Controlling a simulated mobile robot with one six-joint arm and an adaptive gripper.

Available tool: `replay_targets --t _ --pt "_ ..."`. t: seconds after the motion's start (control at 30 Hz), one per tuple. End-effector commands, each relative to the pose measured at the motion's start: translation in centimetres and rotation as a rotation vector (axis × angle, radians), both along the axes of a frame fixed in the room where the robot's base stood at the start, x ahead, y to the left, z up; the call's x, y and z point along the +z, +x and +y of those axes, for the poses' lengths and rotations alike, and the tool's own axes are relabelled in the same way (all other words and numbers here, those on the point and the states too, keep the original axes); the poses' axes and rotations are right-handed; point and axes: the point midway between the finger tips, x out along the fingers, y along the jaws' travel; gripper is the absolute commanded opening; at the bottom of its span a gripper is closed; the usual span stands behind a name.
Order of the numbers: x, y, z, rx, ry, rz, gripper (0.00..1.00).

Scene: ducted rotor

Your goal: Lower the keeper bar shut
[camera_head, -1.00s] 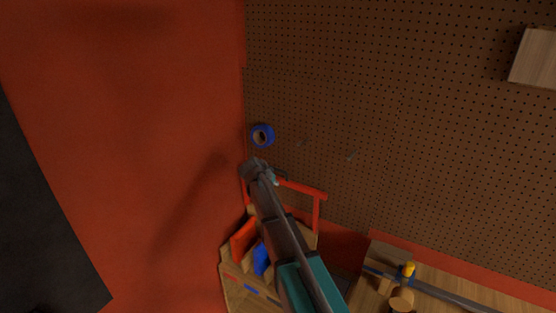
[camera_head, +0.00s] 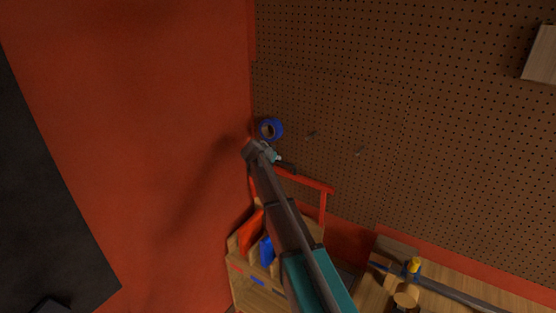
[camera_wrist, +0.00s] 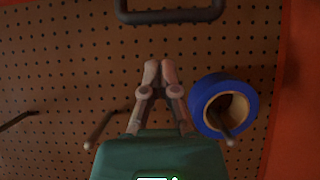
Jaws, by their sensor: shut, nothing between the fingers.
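A red keeper bar (camera_head: 310,182) stands raised as a frame above a wooden rack (camera_head: 255,288) in the head view. A dark handle (camera_head: 287,168) shows along its top rail, close to my gripper. A dark U-shaped handle, which looks like the same one, crosses the top edge of the wrist view (camera_wrist: 170,16). My gripper (camera_head: 270,153) is just above the bar's top rail in the head view. In the wrist view its fingertips (camera_wrist: 160,67) are together and empty, apart from the handle. My arm hides part of the bar and rack.
A blue tape roll (camera_head: 270,130) hangs on the pegboard (camera_head: 360,100) beside my gripper; it also shows in the wrist view (camera_wrist: 223,105). Bare pegs (camera_wrist: 103,128) stick out nearby. A red wall (camera_head: 180,130) is close on the left. Tools lie on the bench at lower right.

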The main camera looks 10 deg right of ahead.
Motion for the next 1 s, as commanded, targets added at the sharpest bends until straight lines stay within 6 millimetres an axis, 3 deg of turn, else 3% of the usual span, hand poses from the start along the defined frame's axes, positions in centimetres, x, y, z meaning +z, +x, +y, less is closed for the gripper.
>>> replay_targets --t 0.6,1.0 --pt "-4.5 4.3 -4.3 -0.001 0.000 0.000 0.00" --pt "-5.2 5.3 -5.3 0.001 -0.001 0.001 0.00"
